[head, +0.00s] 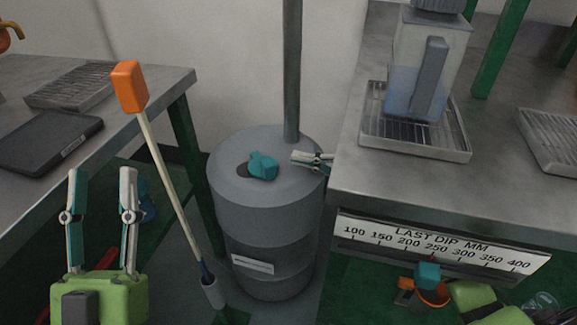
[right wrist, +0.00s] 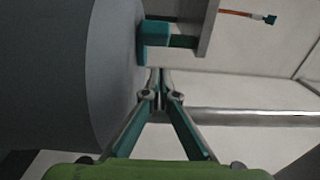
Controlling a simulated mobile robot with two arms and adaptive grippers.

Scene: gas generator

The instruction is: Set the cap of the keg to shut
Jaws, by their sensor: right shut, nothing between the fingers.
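The grey keg (head: 265,225) stands upright on the floor between two benches. Its teal cap (head: 263,166) sits on the keg top, with a dark round patch just to its left; I cannot tell if this is the opening or shadow. My right gripper (head: 293,157) is shut and empty over the keg top's right side, apart from the cap; the bench corner hides part of it. In the right wrist view its fingertips (right wrist: 157,72) meet beside the keg (right wrist: 60,80), near a teal part that looks like the cap (right wrist: 152,33). My left gripper (head: 101,173) is open and empty, far left of the keg.
A grey pole (head: 292,70) rises behind the keg. A stick with an orange head (head: 130,87) leans between my left gripper and the keg. The right bench (head: 350,185), holding a drip tray (head: 415,147) and clear container (head: 405,100), closely borders the keg.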

